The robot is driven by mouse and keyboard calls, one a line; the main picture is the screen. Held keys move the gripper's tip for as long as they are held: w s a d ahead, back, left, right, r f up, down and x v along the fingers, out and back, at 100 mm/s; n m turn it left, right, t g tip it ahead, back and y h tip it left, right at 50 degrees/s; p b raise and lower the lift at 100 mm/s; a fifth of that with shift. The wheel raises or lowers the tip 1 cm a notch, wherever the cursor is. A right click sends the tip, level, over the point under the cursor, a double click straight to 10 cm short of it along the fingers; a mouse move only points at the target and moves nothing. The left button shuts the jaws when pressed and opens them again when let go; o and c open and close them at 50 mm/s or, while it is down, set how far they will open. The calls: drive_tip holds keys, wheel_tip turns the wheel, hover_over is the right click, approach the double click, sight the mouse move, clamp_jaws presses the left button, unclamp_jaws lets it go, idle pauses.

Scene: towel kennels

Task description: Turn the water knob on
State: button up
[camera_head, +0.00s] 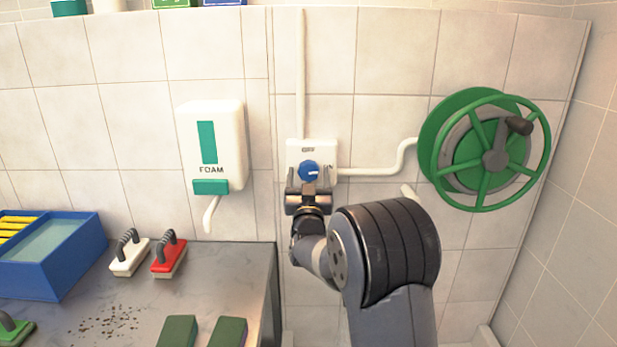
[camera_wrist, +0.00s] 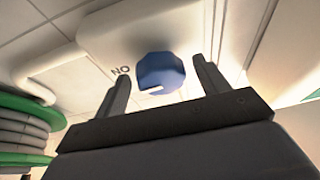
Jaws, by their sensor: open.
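The blue water knob (camera_head: 309,171) sits on a white wall plate (camera_head: 326,150) marked OFF above and with a partly hidden label ending in N at its right. My gripper (camera_head: 308,186) is open just below and in front of the knob. In the wrist view, the knob (camera_wrist: 160,72) shows between and beyond the two spread fingers (camera_wrist: 160,80). Its white mark lies on the side toward the ON lettering, which appears upside down there. I cannot tell whether the fingers touch the knob.
A white pipe (camera_head: 375,171) runs from the plate to a green hose reel (camera_head: 485,150) at right. A foam dispenser (camera_head: 212,140) hangs at left. Below it, a counter (camera_head: 220,265) holds a blue tray (camera_head: 40,270), a white brush (camera_head: 130,258) and a red brush (camera_head: 169,258).

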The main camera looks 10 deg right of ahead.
drive_tip(key=c, duration=1)
drive_tip(key=shift+o, duration=0.2)
drive_tip(key=shift+f+m+b, duration=0.15)
drive_tip(key=shift+m+b, duration=0.25)
drive_tip(key=shift+b, duration=0.3)
drive_tip(key=shift+m+h+b, duration=0.3)
drive_tip(key=shift+h+b, duration=0.1)
drive_tip(key=shift+m+b, duration=0.3)
drive_tip(key=shift+m, duration=0.1)
drive_tip(key=shift+r, duration=0.2)
drive_tip(key=o, duration=1)
drive_tip(key=shift+c, duration=0.2)
